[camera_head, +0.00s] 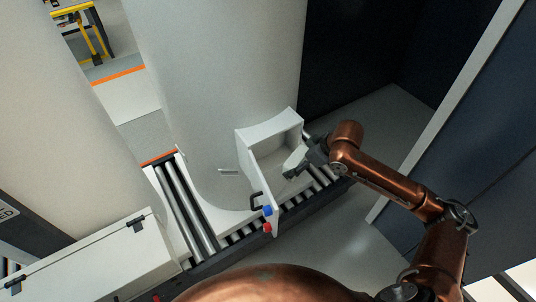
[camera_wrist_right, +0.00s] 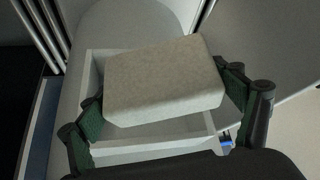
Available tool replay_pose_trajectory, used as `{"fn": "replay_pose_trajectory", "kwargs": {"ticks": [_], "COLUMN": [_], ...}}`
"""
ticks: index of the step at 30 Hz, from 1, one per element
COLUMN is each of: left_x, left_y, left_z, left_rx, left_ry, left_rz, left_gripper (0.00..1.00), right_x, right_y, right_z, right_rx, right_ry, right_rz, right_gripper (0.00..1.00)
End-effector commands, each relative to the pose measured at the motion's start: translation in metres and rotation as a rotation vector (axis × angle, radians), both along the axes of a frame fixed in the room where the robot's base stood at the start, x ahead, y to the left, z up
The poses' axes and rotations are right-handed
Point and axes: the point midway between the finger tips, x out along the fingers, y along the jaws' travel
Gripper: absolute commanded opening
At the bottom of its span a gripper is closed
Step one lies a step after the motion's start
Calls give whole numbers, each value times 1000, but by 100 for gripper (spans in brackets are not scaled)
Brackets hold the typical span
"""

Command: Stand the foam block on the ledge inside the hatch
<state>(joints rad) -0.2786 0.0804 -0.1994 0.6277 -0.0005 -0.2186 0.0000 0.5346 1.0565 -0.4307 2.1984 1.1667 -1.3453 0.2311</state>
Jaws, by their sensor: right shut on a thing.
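The foam block (camera_wrist_right: 163,80) is a pale grey-beige slab held between the green-padded fingers of my right gripper (camera_wrist_right: 165,105) in the right wrist view. In the head view the block (camera_head: 295,160) shows at the tip of my right gripper (camera_head: 306,158), at the opening of the hatch. The hatch (camera_head: 272,131) is a white box-like frame on the side of the big pale tank. The hatch frame (camera_wrist_right: 92,72) shows behind and below the block in the wrist view. The block hides most of the hatch's inside, including any ledge there. My left gripper is not in view.
The open hatch door with a black handle (camera_head: 256,200) and red and blue knobs (camera_head: 267,212) stands at the near side. Rollers (camera_head: 318,176) run under the tank (camera_head: 215,80). A long white box (camera_head: 90,262) lies at lower left. A dark wall panel (camera_head: 455,130) stands at right.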

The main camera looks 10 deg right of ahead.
Motion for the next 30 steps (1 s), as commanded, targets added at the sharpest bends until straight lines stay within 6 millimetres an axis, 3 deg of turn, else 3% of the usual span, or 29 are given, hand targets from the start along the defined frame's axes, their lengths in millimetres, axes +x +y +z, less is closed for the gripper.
{"fn": "replay_pose_trajectory", "kwargs": {"ticks": [12, 19, 24, 30], "left_x": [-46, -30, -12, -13], "left_y": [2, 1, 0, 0], "left_z": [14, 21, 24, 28], "left_rx": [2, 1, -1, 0], "left_ry": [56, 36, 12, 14], "left_rz": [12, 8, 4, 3], "left_gripper": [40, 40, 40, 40], "right_x": [79, 106, 115, 120], "right_y": [54, 68, 72, 74], "right_z": [-36, -78, -91, -105], "right_rx": [2, 0, 0, -1], "right_ry": [0, 3, 0, 3], "right_rz": [14, 11, 11, 9], "right_gripper": [62, 62, 62, 62]}}
